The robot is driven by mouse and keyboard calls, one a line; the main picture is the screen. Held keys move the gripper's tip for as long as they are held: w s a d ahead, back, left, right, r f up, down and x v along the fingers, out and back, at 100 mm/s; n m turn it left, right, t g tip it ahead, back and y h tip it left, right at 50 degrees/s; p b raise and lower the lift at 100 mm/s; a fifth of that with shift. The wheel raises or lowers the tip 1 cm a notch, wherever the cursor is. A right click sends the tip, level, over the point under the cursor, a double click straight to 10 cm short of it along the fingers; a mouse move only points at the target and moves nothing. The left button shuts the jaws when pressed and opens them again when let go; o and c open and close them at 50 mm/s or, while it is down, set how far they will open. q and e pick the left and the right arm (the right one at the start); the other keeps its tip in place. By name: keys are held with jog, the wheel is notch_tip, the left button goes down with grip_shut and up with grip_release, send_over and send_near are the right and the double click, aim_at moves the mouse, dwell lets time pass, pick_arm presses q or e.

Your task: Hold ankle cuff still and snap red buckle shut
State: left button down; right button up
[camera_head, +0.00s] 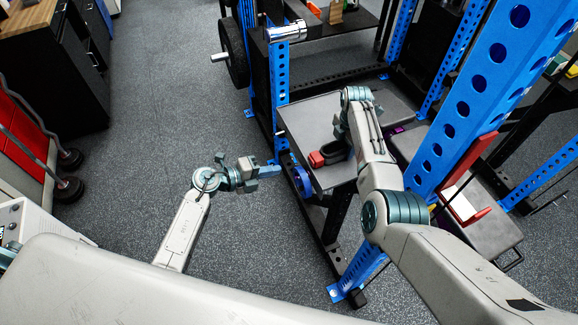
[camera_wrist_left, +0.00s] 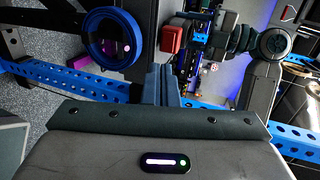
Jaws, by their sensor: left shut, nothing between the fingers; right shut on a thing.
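The red buckle (camera_head: 317,160) is a small red block at the near left end of the black ankle cuff (camera_head: 326,152), which lies as a loop on a grey bench top. The buckle also shows in the left wrist view (camera_wrist_left: 172,39). My left gripper (camera_head: 275,170) is shut and empty, left of the bench and apart from the buckle. In the left wrist view its fingers (camera_wrist_left: 161,75) are together, below the buckle in the picture. My right gripper (camera_head: 343,138) is at the cuff's far right side, shut on it; my arm partly hides the contact.
A blue ring (camera_head: 301,181) hangs at the bench's left edge, close to my left gripper; it shows large in the left wrist view (camera_wrist_left: 110,37). A blue rack post (camera_head: 465,110) stands right of my right arm. The grey bench top (camera_head: 300,118) is mostly clear. Open floor lies left.

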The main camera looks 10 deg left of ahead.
pick_arm(q)
jog(key=v, duration=0.3)
jog(key=shift+s+a+r, duration=0.1)
jog(key=shift+s+a, duration=0.05)
jog(key=shift+a, duration=0.05)
pick_arm(e)
jog(key=o, duration=1.1)
jog(key=shift+r, duration=0.15)
